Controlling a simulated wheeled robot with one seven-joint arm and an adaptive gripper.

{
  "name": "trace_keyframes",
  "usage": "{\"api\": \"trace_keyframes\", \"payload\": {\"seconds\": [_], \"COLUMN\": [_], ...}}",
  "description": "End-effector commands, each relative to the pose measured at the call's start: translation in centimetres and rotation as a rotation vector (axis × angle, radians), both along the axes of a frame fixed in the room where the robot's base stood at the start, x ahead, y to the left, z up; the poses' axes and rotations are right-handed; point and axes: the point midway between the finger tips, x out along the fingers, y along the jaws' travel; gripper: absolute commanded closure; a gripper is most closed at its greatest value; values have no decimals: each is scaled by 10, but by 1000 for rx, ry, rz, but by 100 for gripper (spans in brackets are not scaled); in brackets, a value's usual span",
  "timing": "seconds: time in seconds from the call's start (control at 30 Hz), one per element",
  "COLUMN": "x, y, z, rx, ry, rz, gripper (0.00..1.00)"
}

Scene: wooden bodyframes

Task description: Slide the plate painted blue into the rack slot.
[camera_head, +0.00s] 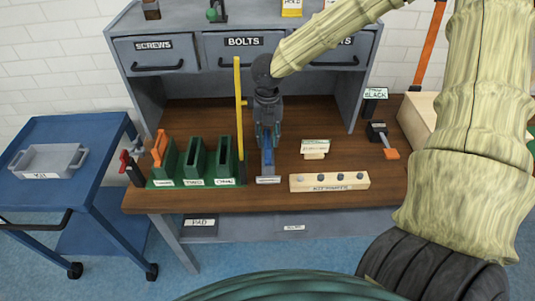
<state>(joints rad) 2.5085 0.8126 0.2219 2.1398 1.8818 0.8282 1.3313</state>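The green rack (192,183) stands on the left of the wooden bench top, with three labelled upright holders. An orange piece stands in its left holder, and the middle and right holders show dark, empty openings. A narrow blue piece, which looks like the blue plate (268,158), is seen edge-on right of the rack, behind a small white label. My gripper (267,138) points down directly over the blue piece, with its fingers at the piece's upper part. The fingers overlap it in this view, so I cannot tell whether they grip it.
A tall yellow bar (239,115) stands between the rack and my gripper. A wooden block with several knobs (329,182) lies to the right, near a small sign (315,148). A red-handled clamp (130,168) is at the left edge. Drawers (245,48) overhang behind.

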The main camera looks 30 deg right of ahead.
Motion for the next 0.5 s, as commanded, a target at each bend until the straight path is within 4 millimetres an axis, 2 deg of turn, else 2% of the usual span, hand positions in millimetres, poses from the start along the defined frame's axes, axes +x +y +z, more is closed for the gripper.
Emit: {"api": "trace_keyframes", "payload": {"seconds": [0.03, 0.2, 0.5], "x": [0, 0, 0], "y": [0, 0, 0], "z": [0, 0, 1], "rx": [0, 0, 0], "ry": [0, 0, 0], "rz": [0, 0, 0], "gripper": [71, 100, 100]}}
